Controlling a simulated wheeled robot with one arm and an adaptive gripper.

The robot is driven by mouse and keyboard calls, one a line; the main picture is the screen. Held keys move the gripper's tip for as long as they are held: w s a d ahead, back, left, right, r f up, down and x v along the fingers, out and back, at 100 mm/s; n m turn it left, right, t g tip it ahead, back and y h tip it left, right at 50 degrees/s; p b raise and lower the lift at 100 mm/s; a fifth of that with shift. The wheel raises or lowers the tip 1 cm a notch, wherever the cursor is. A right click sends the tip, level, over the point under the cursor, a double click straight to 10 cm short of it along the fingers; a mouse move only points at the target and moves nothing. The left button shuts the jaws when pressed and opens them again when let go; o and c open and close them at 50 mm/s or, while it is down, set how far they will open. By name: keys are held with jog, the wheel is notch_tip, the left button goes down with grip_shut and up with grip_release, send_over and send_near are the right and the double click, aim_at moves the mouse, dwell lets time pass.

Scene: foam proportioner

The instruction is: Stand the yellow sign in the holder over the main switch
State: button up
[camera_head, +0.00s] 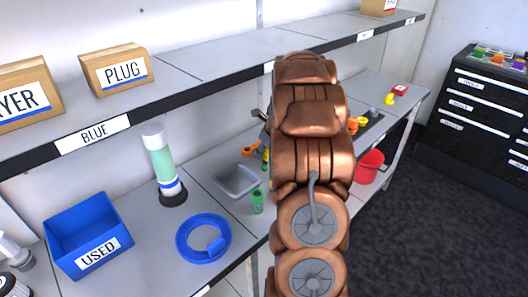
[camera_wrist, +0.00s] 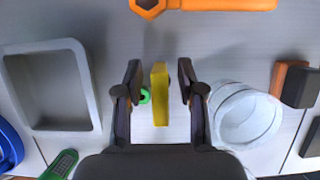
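The yellow sign (camera_wrist: 160,93) shows in the wrist view as a narrow upright yellow strip, seen nearly edge-on. My gripper (camera_wrist: 160,75) is open, with one dark finger on each side of the sign and a gap on both sides. A small green ring (camera_wrist: 144,96) shows beside the sign, partly hidden by it. In the head view my copper arm covers the middle of the bench, and a bit of yellow (camera_head: 265,160) shows at its left edge. I cannot make out the holder or the main switch for certain.
A grey tray (camera_wrist: 83,88) lies left of my gripper and a clear round container (camera_wrist: 247,115) right. An orange wrench (camera_wrist: 215,4) lies beyond. The bench also holds a blue ring (camera_head: 184,246), green cylinder (camera_head: 159,158) and blue USED bin (camera_head: 62,241). A shelf (camera_head: 190,92) runs above.

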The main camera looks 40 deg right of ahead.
jog(key=b+v, duration=0.2)
jog(key=v, duration=1)
jog(key=s+a+n+g+y, duration=0.15)
jog(key=s+a+n, duration=0.25)
jog(key=a+n, duration=0.7)
jog(key=s+a+n+g, duration=0.2)
jog(key=s+a+n, duration=0.3)
jog(key=a, duration=1.1)
jog(key=s+a+n+g, duration=0.1)
jog(key=s+a+n, duration=0.6)
jog(key=n, duration=0.2)
jog(key=shift+s+a+f+n, duration=0.2)
jog(key=shift+a+f+n, duration=0.15)
jog(key=shift+n, duration=0.05)
jog(key=shift+o, duration=0.2)
jog(key=s+a+f+n+g+h, duration=0.1)
jog(key=s+a+f+n, duration=0.1)
jog(key=s+n, duration=0.7)
jog(key=shift+s+a+f+n+g, duration=0.2)
jog(key=shift+s+a+n+g, duration=0.2)
jog(key=shift+s+a, duration=0.5)
jog(key=shift+o, duration=0.3)
jog(key=shift+s+n+h, duration=0.25)
jog(key=shift+n, duration=0.05)
jog(key=shift+s, duration=0.1)
